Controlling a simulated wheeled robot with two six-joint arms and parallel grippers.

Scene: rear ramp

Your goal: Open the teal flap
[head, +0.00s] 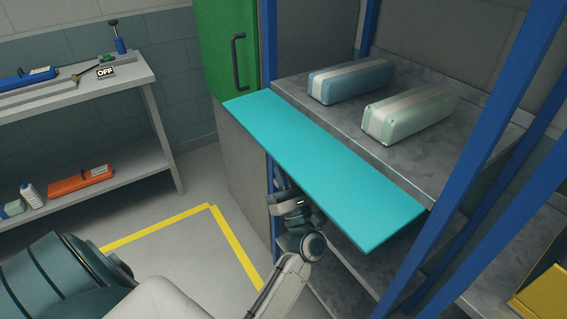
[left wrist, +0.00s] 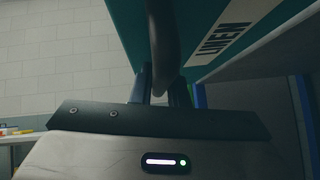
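The teal flap (head: 320,165) sticks out from the front edge of the upper shelf, roughly level, with its broad face up in the head view. In the left wrist view its underside or front face (left wrist: 200,25) carries a white label reading LINEN. A dark grey bar handle (left wrist: 165,40) on the flap runs down between the fingers of my left gripper (left wrist: 162,88), which appear closed on it. In the head view the left wrist (head: 303,225) is below the flap, and the flap hides the fingers and handle. My right gripper is in neither view.
Two strapped bundles, blue (head: 350,80) and pale green (head: 408,112), lie on the upper shelf (head: 430,165). Blue posts (head: 490,130) frame the rack. A green door (head: 228,50) stands behind. A grey workbench (head: 85,85) is at left. Floor between is clear.

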